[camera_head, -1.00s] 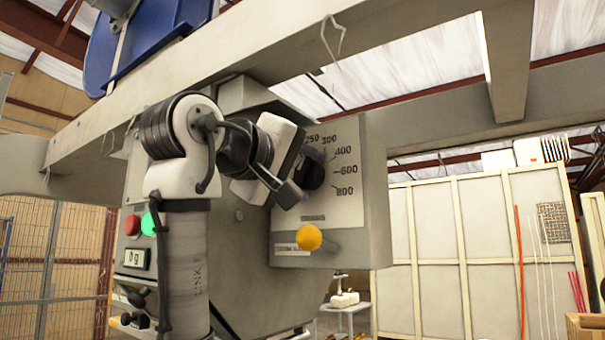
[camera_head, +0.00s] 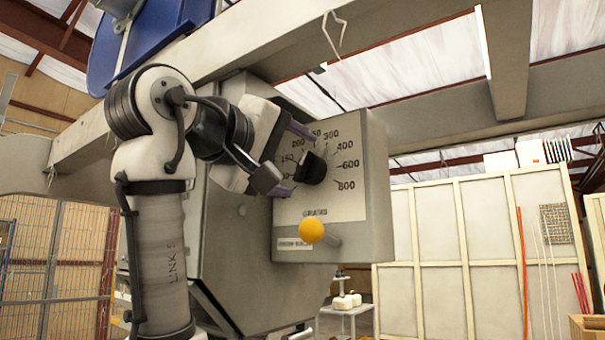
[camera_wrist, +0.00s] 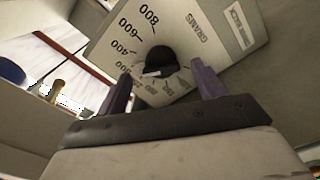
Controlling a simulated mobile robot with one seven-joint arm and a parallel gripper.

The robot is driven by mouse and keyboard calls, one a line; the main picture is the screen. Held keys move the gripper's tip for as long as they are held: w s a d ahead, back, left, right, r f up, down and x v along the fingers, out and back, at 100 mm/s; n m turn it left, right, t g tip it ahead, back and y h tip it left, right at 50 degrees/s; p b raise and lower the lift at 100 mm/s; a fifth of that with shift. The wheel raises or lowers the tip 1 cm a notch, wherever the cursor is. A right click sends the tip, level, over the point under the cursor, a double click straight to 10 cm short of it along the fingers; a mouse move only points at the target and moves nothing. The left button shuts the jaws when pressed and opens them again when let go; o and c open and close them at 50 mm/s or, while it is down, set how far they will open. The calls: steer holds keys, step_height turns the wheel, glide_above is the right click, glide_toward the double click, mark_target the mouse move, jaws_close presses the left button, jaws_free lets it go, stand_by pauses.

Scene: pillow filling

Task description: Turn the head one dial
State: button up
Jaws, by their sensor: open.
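The head one dial (camera_head: 314,168) is a black knob on a pale plate (camera_head: 330,205) marked in grams, with numbers up to 800 around it. In the wrist view the dial (camera_wrist: 161,62) sits beyond and between my fingertips, and the plate appears turned nearly upside down. My gripper (camera_head: 292,161) is open, with two purple fingers apart from each other. It stands just left of the dial in the head view, with a visible gap to it. In the wrist view my gripper (camera_wrist: 160,85) holds nothing.
A yellow ball knob (camera_head: 312,230) on a rod juts out below the dial plate. A grey beam (camera_head: 270,55) crosses above the box. Pale panels (camera_head: 470,250) and a small white table (camera_head: 345,312) stand farther back on the right.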

steer(key=b+v, duration=0.2)
steer(key=v, duration=0.8)
steer(key=shift+f, duration=0.1)
